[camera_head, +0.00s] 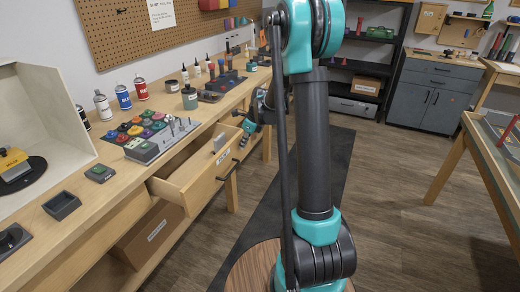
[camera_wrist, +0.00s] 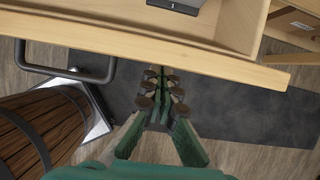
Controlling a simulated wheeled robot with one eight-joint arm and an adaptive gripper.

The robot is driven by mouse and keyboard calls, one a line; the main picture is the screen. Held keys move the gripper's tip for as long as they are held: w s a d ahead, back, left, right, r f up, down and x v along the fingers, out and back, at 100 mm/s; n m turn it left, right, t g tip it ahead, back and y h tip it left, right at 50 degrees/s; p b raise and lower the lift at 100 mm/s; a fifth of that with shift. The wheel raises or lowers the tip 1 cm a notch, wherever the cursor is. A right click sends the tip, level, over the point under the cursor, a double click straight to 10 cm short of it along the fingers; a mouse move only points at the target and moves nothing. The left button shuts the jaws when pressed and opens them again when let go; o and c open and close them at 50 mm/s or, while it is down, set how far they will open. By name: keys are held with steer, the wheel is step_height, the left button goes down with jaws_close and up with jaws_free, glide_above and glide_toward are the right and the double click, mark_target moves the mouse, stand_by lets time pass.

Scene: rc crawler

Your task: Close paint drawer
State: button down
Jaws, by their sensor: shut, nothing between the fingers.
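A light wooden drawer (camera_head: 190,192) stands pulled out from under the workbench in the head view, its inside showing. A small label is on it, too small to read, so I cannot confirm that it is the paint drawer. In the wrist view the wooden front edge of an open drawer (camera_wrist: 130,42) crosses the top, with a dark bar handle (camera_wrist: 68,76) at left. A dark block (camera_wrist: 178,5) lies inside. My gripper (camera_wrist: 162,78) is shut and empty, with its tips close to the outer side of the front; contact is unclear. My arm partly hides the area in the head view.
The workbench (camera_head: 62,195) holds paint bottles, a tray of coloured pots (camera_head: 140,130) and small dark boxes. A cardboard box (camera_head: 150,232) sits below. A dark mat (camera_head: 335,165) covers the floor beside the bench. A grey cabinet (camera_head: 430,95) stands far right.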

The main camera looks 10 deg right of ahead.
mark_target(220, 137)
steer(key=w+a, duration=0.3)
steer(key=a, duration=0.1)
steer(key=w+a, duration=0.3)
steer(key=a, duration=0.1)
steer(key=w+a, duration=0.3)
steer(key=a, duration=0.2)
steer(key=shift+w, duration=0.25)
steer(key=shift+a+r, duration=0.1)
steer(key=shift+s+d, duration=0.1)
steer(key=shift+d, duration=0.3)
steer(key=s+d, duration=0.1)
steer(key=s+d+r, duration=0.1)
steer(key=d, duration=0.1)
steer(key=shift+s+d, duration=0.1)
steer(key=shift+s, duration=0.3)
steer(key=v, duration=0.8)
steer(key=s+d+n+h, duration=0.1)
steer(key=s+d+n, duration=0.4)
steer(key=s, duration=0.4)
steer(key=s+d+f+n+h, duration=0.1)
steer(key=s+d+f+n, duration=0.1)
steer(key=s+n, duration=0.4)
steer(key=s+d+f+n+t, duration=0.1)
steer(key=s+d+f+n, duration=0.2)
steer(key=s+n, duration=0.4)
steer(key=s+d+f+n+h, duration=0.1)
steer(key=s+d+f+n, duration=0.2)
steer(key=s+n, duration=0.4)
steer(key=s, duration=0.9)
steer(key=shift+s+t+h, duration=0.3)
